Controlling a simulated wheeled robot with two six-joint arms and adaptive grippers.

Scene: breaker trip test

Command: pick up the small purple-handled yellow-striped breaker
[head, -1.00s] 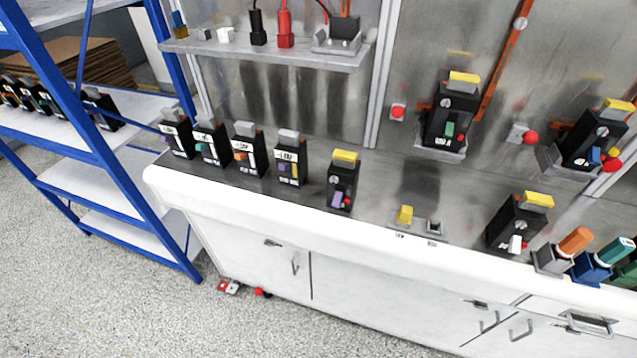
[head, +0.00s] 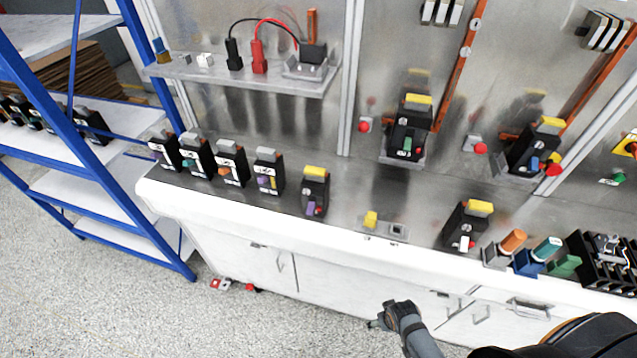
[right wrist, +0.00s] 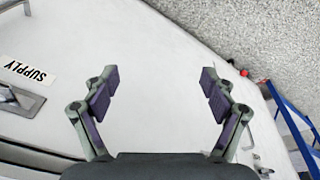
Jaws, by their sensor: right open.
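A black breaker (head: 268,172) with a grey top, purple handle and yellow stripe stands upright at the right end of a row on the counter. Just right of it stands another black breaker (head: 315,190) with a purple handle, a yellow top and a red button. My right gripper (head: 376,322) is low in front of the cabinet fronts, below the counter edge and right of both breakers. In the right wrist view the right gripper (right wrist: 160,85) is open and empty, with white cabinet surface behind it. My left gripper is not in view.
Similar breakers with teal (head: 195,155) and orange (head: 230,163) handles stand left in the row. A white-handled breaker (head: 466,226) stands farther right. A blue shelf rack (head: 100,160) is at left.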

